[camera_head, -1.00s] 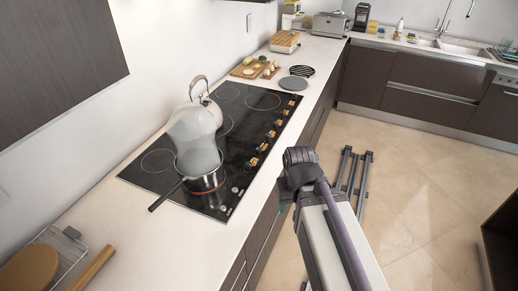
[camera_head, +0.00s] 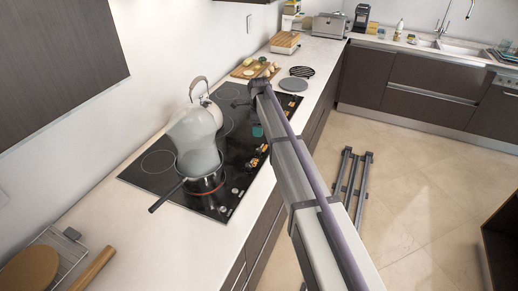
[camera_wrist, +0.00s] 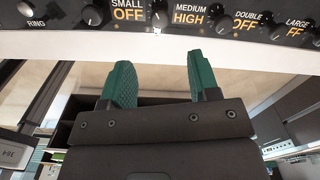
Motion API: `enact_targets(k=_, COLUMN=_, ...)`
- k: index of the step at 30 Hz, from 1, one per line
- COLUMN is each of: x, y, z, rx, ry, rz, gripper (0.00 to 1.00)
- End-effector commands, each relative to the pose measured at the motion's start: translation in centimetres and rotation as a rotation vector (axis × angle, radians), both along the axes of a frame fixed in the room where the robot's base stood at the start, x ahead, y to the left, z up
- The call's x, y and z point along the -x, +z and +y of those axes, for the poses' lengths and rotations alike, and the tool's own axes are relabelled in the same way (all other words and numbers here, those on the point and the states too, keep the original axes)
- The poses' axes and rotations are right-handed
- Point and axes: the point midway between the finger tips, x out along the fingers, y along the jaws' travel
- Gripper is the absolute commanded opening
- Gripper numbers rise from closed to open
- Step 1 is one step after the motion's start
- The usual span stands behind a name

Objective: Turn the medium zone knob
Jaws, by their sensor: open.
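The medium zone display (camera_wrist: 190,14) reads "MEDIUM HIGH" in the wrist view. It lies between two round dark knobs, one at its left (camera_wrist: 159,19) and one at its right (camera_wrist: 224,25); I cannot tell for sure which belongs to it. My gripper (camera_wrist: 158,80) is open and empty, its green fingers pointing up toward the knob left of the display. They are apart from it. In the head view my gripper (camera_head: 257,131) is over the right edge of the black cooktop (camera_head: 150,182), and my arm hides some of the knobs.
Other displays, such as small (camera_wrist: 128,10) and double (camera_wrist: 246,21), adjoin. The counter's white edge (camera_wrist: 100,45) runs below the knobs.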

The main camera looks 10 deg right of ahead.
Motion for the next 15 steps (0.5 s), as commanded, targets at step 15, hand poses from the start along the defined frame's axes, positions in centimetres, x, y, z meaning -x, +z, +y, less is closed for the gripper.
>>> enact_targets(k=15, x=0.0, y=-10.3, z=0.0, rx=0.000, ry=0.003, rz=0.000, gripper=0.56)
